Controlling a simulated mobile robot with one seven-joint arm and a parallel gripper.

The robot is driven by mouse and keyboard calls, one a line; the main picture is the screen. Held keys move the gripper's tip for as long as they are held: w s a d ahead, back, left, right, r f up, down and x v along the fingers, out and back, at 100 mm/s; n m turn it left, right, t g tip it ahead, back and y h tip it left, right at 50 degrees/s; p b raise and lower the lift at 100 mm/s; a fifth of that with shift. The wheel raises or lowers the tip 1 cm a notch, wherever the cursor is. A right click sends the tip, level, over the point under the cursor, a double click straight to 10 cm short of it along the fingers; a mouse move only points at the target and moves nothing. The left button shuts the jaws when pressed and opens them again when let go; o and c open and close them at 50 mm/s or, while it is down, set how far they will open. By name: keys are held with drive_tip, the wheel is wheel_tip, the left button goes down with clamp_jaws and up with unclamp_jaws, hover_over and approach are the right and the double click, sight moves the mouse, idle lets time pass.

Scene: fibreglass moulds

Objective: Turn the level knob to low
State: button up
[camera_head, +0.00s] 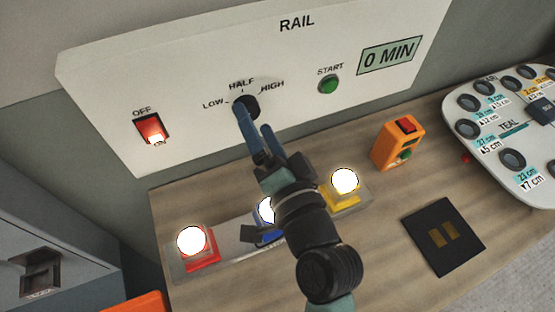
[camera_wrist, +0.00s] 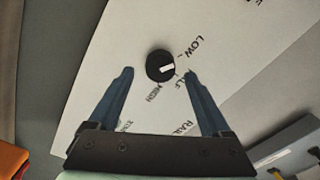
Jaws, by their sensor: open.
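The level knob (camera_head: 246,106) is a round black dial on the white RAIL panel, with LOW, HALF and HIGH printed around it. In the wrist view the knob (camera_wrist: 157,60) shows a white pointer mark, which points roughly at HALF. My gripper (camera_head: 255,121) is open, its blue fingers reaching up to the panel at the knob. In the wrist view the knob lies between the lines of the two fingertips (camera_wrist: 159,73), slightly beyond them, with a visible gap on each side. I cannot tell how far the tips are from the panel.
The panel also has a red OFF switch (camera_head: 152,129), a green START button (camera_head: 328,84) and a 0 MIN display (camera_head: 390,54). Below are lit red (camera_head: 197,262) and yellow (camera_head: 350,202) buttons, an orange box (camera_head: 393,150) and a black pad (camera_head: 460,259) on the wooden bench (camera_head: 390,215).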

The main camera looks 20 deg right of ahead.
drive_tip(key=s+b, duration=0.1)
drive_tip(key=s, duration=1)
drive_tip(key=w+a+r+n+t+y, duration=0.1)
drive_tip(key=w+a+r+n+t, duration=0.25)
drive_tip(key=r, duration=0.55)
drive_tip(key=w+a+r+n+t, duration=0.15)
drive_tip(key=w+r+n, duration=0.35)
drive_tip(key=r, duration=0.5)
drive_tip(key=s+a+r+n+t, duration=0.1)
drive_tip(key=a+r+t, duration=0.1)
drive_tip(key=r, duration=0.8)
drive_tip(key=s+a+r+n+t+h, duration=0.1)
drive_tip(key=a+r, duration=0.3)
drive_tip(key=r, duration=0.5)
drive_tip(key=shift+s+r+n+t, duration=0.4)
drive_tip(key=shift+s+n+t, duration=0.1)
drive_tip(key=shift+n+t, duration=0.2)
